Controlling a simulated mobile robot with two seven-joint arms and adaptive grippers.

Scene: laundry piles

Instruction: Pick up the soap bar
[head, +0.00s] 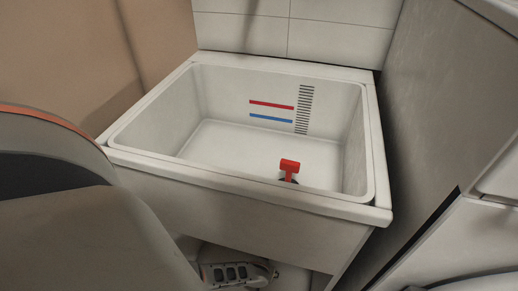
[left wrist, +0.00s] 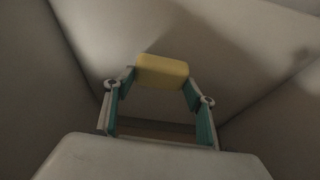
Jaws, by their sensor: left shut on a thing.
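The soap bar (left wrist: 161,70) is a yellow block with rounded edges. In the left wrist view it sits between the fingertips of my left gripper (left wrist: 159,84), which is shut on it. The grey fingers with teal inner sides stand apart by the bar's length, one at each end. Pale, shadowed surfaces lie behind the bar. I cannot make out the soap bar in the head view, where my arm fills the lower left. My right gripper is in neither view.
A white laundry sink (head: 250,188) stands against a tiled wall (head: 340,30). A grey panel (head: 440,95) and a white appliance (head: 465,240) stand close on the right.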

